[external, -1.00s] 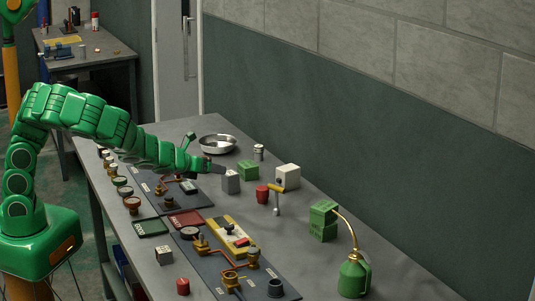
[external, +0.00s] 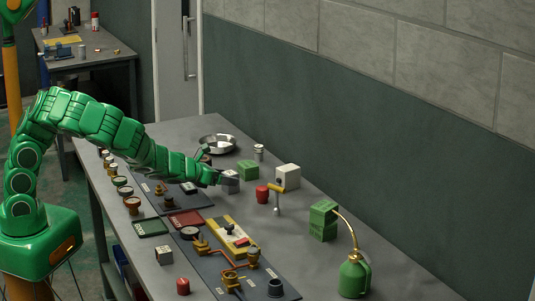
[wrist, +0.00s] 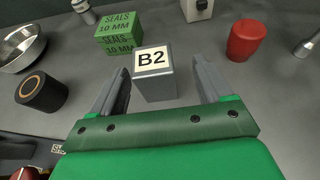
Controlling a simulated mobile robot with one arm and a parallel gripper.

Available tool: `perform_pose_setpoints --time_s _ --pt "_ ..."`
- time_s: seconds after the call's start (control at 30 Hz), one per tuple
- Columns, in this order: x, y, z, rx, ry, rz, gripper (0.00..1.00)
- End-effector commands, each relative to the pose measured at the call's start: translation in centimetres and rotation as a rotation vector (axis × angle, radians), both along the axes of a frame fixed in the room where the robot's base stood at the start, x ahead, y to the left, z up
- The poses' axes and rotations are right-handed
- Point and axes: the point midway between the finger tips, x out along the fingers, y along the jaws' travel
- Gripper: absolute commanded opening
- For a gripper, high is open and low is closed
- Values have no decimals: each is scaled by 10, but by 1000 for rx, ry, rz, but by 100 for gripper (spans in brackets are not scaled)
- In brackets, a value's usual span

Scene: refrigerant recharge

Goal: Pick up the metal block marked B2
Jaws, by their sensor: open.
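The metal block marked B2 (wrist: 154,74) is a grey block with a cream label on its upper face. It stands on the grey workbench. In the wrist view it sits between the tips of my gripper (wrist: 157,92), with a gap on each side. The fingers are open, pointing toward the block. In the external view the gripper (external: 220,178) is right at the block (external: 230,184) and partly covers it.
A green SEALS 10 MM box (wrist: 119,34) stands just behind left of the block. A red container (wrist: 246,40) is at right, a black cylinder (wrist: 41,91) and metal bowl (wrist: 22,45) at left. A white box (external: 288,176) stands beyond the block.

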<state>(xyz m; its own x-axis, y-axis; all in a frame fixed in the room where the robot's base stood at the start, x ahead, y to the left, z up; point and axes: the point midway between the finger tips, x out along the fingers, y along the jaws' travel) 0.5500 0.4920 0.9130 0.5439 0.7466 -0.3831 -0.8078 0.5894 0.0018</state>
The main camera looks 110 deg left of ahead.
Motion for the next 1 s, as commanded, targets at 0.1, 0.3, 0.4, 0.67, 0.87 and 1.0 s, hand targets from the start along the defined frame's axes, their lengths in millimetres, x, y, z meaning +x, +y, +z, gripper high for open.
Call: perform_pose_setpoints --time_s 0.1,0.3,0.4,0.67,0.87,1.0 --pt "3 7 -3 -3 -4 1 79" --pt "8 25 -9 -4 -2 4 79" --pt "14 32 -12 -4 -3 2 79" --pt "21 42 -16 -1 -1 2 79" --pt "22 42 -16 -1 -1 0 79" --pt "22 42 -16 -1 -1 0 63"
